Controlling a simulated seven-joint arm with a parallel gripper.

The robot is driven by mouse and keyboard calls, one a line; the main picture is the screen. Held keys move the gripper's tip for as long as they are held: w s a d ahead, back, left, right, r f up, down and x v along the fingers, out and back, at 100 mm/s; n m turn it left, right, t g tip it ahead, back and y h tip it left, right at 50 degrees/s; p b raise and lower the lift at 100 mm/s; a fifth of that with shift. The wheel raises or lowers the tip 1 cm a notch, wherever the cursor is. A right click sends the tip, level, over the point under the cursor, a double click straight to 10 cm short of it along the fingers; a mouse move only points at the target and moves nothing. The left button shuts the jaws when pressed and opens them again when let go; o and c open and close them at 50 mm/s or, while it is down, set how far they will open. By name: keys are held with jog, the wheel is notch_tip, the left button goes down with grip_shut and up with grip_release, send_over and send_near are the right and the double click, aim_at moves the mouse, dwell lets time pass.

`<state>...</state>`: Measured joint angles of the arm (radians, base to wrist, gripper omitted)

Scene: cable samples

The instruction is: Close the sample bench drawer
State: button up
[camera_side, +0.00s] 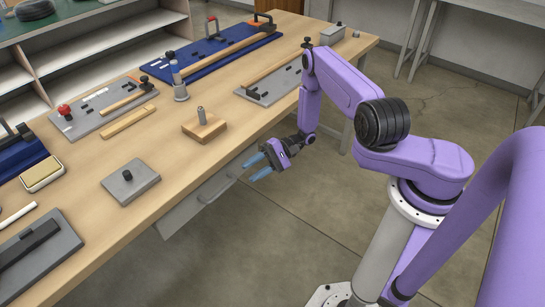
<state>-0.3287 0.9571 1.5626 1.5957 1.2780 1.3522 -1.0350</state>
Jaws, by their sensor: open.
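The drawer (180,219) is a grey box front under the near edge of the wooden bench (130,222). Its front carries a pale bar handle (217,189). The drawer juts out past the bench edge; how far it is pulled out is hard to tell from this angle. My gripper (256,167), with two blue fingers, is open and empty. It is in front of the bench edge, to the right of the handle in the picture, with its fingers pointing left towards the drawer. It appears apart from the handle.
On the bench are a wooden block with a metal post (204,127), a grey plate with a black knob (130,181), a grey fixture board (104,108) and a blue board (210,51). Open shelves stand behind. The floor (260,240) in front of the drawer is clear.

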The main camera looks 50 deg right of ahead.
jog(key=v, duration=0.7)
jog(key=s+a+r+n+g+h, duration=0.35)
jog(key=a+r+n+g, duration=0.2)
jog(key=r, duration=0.25)
jog(key=s+a+r+n+g+h, duration=0.3)
jog(key=a+r+n+g+h, duration=0.2)
jog(key=r+n+g, duration=0.3)
jog(key=s+d+r+n+t+h, duration=0.1)
jog(key=s+r+n+t+h, duration=0.2)
jog(key=s, duration=0.6)
jog(key=s+d+r+n+t+h, duration=0.2)
jog(key=s+r+n+t, duration=0.3)
jog(key=s+r, duration=0.3)
jog(key=shift+s+n+t+h, duration=0.4)
jog(key=shift+s+n, duration=0.25)
jog(key=shift+s, duration=0.45)
jog(key=shift+r, duration=0.15)
